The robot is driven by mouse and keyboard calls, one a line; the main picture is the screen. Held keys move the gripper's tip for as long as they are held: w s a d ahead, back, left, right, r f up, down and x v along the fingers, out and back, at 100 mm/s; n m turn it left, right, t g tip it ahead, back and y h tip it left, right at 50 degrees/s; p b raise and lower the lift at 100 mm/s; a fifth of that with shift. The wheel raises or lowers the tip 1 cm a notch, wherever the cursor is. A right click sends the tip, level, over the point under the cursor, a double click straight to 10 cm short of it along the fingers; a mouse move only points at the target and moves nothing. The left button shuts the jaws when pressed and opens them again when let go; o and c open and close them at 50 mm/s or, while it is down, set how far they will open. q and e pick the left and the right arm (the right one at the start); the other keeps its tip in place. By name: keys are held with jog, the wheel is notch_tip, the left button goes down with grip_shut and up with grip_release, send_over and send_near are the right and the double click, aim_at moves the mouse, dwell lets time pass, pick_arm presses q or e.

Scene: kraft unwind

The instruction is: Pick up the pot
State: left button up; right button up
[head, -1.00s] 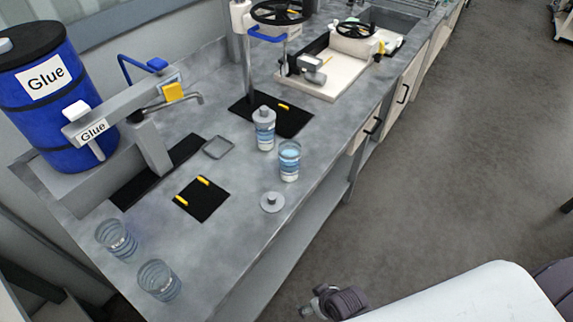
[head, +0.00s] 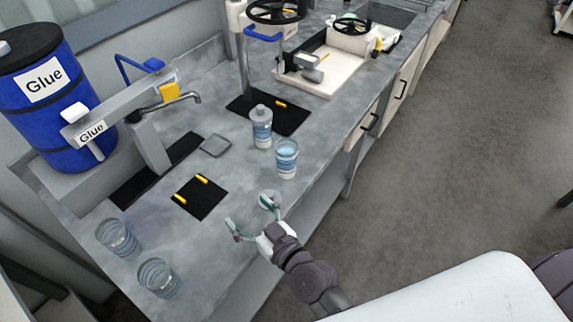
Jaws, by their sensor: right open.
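Several pots stand on the grey counter (head: 185,250). An open pot with blue contents (head: 287,160) stands upright near the front edge, and a similar pot with a grey lid (head: 261,128) is just behind it. Two clear, ringed pots that look empty, a farther one (head: 117,238) and a nearer one (head: 158,278), stand at the lower left. My right gripper (head: 251,216) is open and empty over the counter's front edge, below the filled pot and apart from it. Its upper finger partly covers a loose grey lid (head: 270,197). My left gripper is not in view.
A blue glue drum (head: 45,105) and a dispenser with a spout (head: 165,103) stand at the left. A black mat with yellow pegs (head: 200,197) lies mid-counter, beside a small grey tray (head: 216,146). A press with a black handwheel (head: 275,10) is at the back.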

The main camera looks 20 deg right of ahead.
jog(key=w+d+r+m+t+h, duration=0.3)
jog(key=r+m+t+h, duration=0.1)
jog(key=m+h, duration=0.15)
jog(key=m+g+h, duration=0.3)
jog(key=m+h, duration=0.1)
jog(key=h, duration=0.5)
send_near(285, 157)
jog(key=p+x, duration=0.1)
jog(key=x, duration=0.6)
jog(key=shift+w+d+r+p, duration=0.1)
jog(key=shift+w+d+p, duration=0.05)
jog(key=shift+d+p, duration=0.3)
jog(key=x, duration=0.3)
jog(key=p+x, duration=0.1)
jog(key=x, duration=0.1)
jog(key=shift+w+a, duration=0.25)
jog(key=shift+w, duration=0.05)
jog(key=shift+s, duration=0.15)
jog(key=shift+c, duration=0.8)
grip_shut()
